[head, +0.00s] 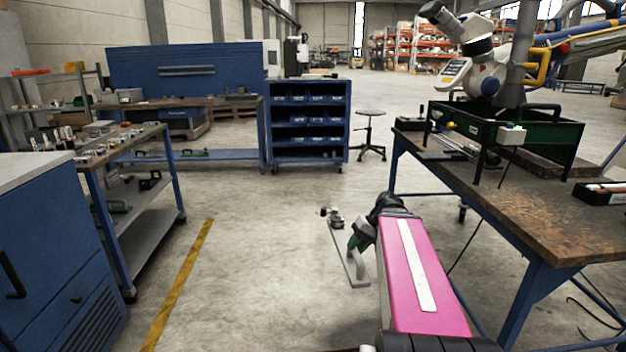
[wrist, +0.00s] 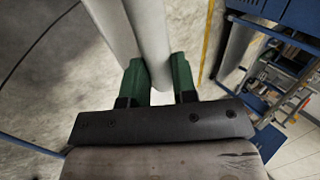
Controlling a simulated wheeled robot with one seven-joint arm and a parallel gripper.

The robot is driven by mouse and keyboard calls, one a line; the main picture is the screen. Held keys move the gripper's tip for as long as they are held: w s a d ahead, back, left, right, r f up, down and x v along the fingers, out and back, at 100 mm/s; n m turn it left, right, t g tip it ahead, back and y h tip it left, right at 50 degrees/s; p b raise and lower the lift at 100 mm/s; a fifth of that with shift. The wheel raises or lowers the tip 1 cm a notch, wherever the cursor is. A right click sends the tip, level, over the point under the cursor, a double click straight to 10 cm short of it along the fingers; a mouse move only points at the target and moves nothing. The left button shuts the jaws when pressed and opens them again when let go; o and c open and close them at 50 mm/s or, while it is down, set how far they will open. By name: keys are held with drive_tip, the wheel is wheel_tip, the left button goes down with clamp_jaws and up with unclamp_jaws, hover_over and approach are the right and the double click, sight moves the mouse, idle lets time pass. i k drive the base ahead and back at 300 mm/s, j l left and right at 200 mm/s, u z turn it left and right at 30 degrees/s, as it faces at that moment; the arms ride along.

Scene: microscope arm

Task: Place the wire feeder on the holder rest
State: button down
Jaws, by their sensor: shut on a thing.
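My gripper (head: 357,242) is at the end of my pink arm, over the floor to the left of the right-hand workbench. In the wrist view its two green fingers (wrist: 158,82) are shut on a pale grey, smooth, long piece (wrist: 153,40), which seems to be the wire feeder. In the head view, the held wire feeder (head: 346,256) shows as a long, thin grey shape with a small metallic part at its far end. The fingers and wrist hide part of it. I cannot tell for sure which thing is the holder rest.
The right workbench (head: 545,232) carries a green tray-like frame (head: 545,130), a white microscope (head: 480,65) and a red-black box (head: 603,192). A stool (head: 370,130) and blue bin shelf (head: 308,123) stand behind. A cluttered blue bench (head: 110,150) is left. Floor between is clear.

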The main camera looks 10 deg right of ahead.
sight(432, 155)
drive_tip(key=i+l+u, duration=0.25)
drive_tip(key=i, duration=0.85)
drive_tip(key=i+u, duration=0.35)
drive_tip(key=i, duration=0.8)
drive_tip(key=i+z, duration=0.15)
drive_tip(key=i, duration=0.25)
drive_tip(key=i+j+z, duration=0.15)
drive_tip(key=i, duration=0.25)
drive_tip(key=z, duration=2.4)
drive_tip(key=k+j+z, duration=0.3)
drive_tip(key=i+l+z, duration=0.15)
drive_tip(key=i+l, duration=0.1)
drive_tip(key=i, duration=0.05)
